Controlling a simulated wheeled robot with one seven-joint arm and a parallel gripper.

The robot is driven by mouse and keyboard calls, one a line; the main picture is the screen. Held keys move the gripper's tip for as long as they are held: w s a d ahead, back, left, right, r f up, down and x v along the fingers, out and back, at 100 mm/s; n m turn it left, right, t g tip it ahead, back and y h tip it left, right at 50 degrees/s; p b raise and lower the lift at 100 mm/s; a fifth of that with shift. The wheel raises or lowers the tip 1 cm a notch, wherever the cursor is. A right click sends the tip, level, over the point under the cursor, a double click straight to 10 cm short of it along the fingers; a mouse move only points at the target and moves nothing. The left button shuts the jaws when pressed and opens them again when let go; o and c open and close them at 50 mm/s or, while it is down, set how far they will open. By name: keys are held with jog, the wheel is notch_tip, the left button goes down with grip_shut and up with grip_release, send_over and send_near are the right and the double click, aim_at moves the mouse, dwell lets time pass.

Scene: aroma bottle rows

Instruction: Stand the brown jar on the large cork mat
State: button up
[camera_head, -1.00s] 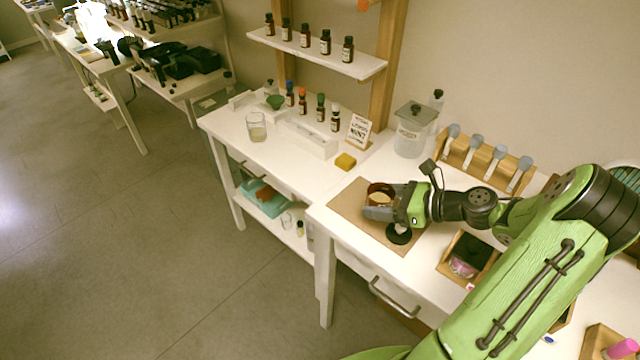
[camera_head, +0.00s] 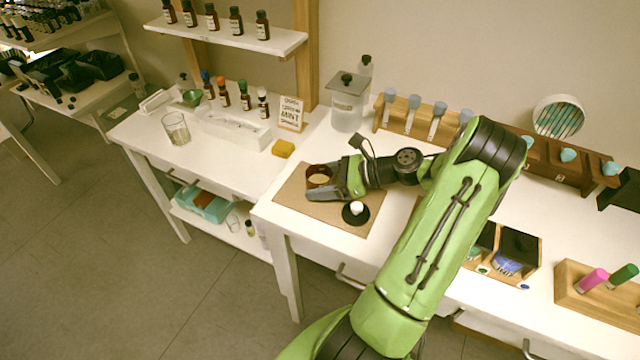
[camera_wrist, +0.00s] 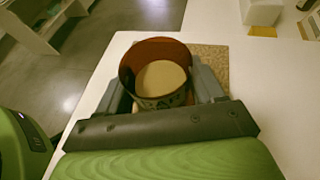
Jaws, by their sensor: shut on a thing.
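The brown jar (camera_head: 318,177) is upright and open-topped, with a pale content or bottom inside. It is over the left part of the large cork mat (camera_head: 378,221); whether its base touches the mat is hidden. My gripper (camera_head: 321,186) is shut on the jar, reaching in from the right. In the wrist view the jar (camera_wrist: 156,72) sits between my two fingers, and the mat (camera_wrist: 214,62) shows behind it. A black disc with a white knob (camera_head: 356,212), perhaps a lid, lies on the mat's front part, beside my gripper.
A glass canister (camera_head: 347,103) and a wooden rack (camera_head: 407,128) line the back. Wooden boxes (camera_head: 507,249) are at the right. The table's front edge is close.

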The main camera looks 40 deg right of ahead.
jog(key=o, duration=1.2)
jog(key=shift+r, duration=0.1)
